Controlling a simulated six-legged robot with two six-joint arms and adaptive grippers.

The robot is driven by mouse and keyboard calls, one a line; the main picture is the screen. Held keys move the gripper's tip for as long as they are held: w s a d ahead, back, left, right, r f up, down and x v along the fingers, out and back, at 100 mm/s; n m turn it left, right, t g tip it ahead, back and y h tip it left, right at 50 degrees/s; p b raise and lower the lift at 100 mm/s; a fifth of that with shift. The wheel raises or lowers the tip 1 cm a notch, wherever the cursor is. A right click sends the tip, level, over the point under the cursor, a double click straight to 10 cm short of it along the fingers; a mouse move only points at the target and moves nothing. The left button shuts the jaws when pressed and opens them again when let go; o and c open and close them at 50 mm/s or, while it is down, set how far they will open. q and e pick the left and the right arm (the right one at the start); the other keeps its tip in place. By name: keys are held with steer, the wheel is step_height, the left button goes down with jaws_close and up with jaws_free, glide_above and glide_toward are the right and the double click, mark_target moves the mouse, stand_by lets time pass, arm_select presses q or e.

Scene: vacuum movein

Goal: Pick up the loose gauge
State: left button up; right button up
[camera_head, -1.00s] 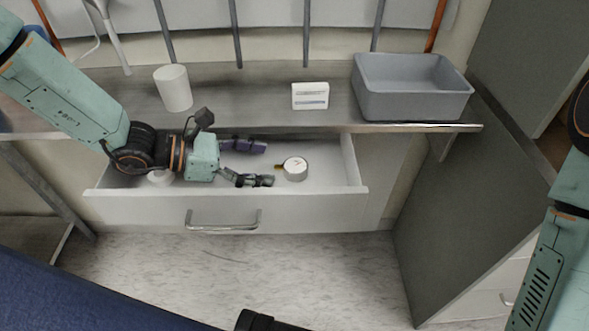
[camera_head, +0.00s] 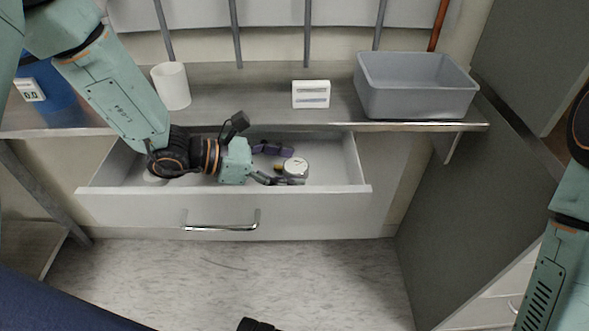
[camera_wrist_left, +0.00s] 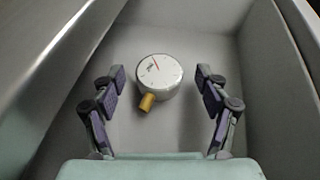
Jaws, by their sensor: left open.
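The loose gauge (camera_head: 296,167) is a small round dial with a white face and a brass stem, lying in the open drawer (camera_head: 330,175). It also shows in the left wrist view (camera_wrist_left: 159,74), between and slightly beyond my fingertips, its brass stem towards the palm. My left gripper (camera_head: 285,165) reaches into the drawer from the left, and its open fingers (camera_wrist_left: 160,80) stand on either side of the gauge, with a gap on both sides. Part of the gauge's lower edge is hidden by a finger in the head view. The fingers of my right gripper are not visible.
The drawer's front wall (camera_head: 300,203) and side walls surround the gauge. A blue container (camera_head: 52,92) stands at the left.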

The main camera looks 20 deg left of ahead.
arm_select(q)
steer(key=shift+w, duration=0.1)
steer(key=c, duration=1.2)
steer(key=shift+c, duration=0.4)
steer(key=shift+r, duration=0.1)
